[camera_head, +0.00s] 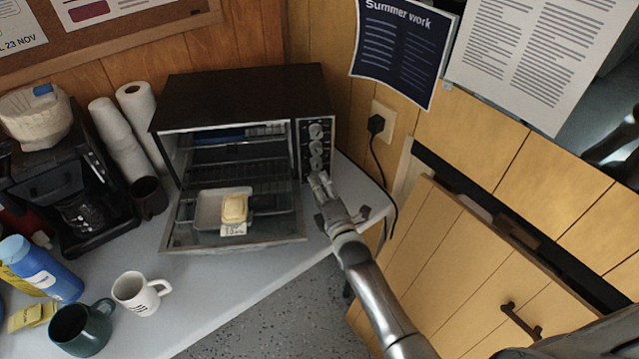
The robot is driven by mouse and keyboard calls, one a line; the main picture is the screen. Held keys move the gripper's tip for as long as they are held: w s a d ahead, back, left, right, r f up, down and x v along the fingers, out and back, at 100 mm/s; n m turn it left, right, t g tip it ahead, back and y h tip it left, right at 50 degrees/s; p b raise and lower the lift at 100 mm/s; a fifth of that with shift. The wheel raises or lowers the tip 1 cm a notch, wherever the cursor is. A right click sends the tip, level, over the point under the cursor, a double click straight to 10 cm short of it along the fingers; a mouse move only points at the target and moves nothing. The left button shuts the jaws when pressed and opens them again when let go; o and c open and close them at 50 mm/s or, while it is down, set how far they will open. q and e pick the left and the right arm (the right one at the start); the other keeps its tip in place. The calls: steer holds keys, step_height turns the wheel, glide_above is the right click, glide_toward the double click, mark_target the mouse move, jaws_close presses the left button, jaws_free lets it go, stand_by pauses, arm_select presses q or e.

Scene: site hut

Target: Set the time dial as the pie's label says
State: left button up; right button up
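The toaster oven (240,95) stands on the counter with its glass door (275,230) folded down. A column of round dials (316,148) is on the panel at the right of its front. Which one is the time dial is too small to read. A yellow pie (235,208) sits in a tray (207,212) over the open door. Its white label (233,228) faces forward, its writing too small to read. My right gripper (320,180) is upright just below and in front of the lowest dial. I cannot tell whether its fingers touch or grip it. My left gripper is out of view.
A white mug (140,292), green mug (82,328) and blue bottle (40,270) are nearer. A black plug (376,123) and cord hang right of the oven.

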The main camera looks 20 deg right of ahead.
steer(key=shift+w, duration=0.7)
steer(key=c, duration=0.8)
steer(key=shift+o, duration=0.2)
steer(key=shift+f+m+t+b, duration=0.15)
steer(key=shift+m+b, duration=0.25)
steer(key=shift+m, duration=0.2)
steer(key=shift+f+m+t+b, duration=0.15)
steer(key=shift+m+b, duration=0.2)
steer(key=shift+m, duration=0.25)
steer(key=shift+m+b, duration=0.45)
steer(key=shift+m, duration=0.45)
steer(key=shift+r+m+t, duration=0.15)
steer(key=shift+m+t, duration=0.15)
steer(key=shift+m, duration=0.4)
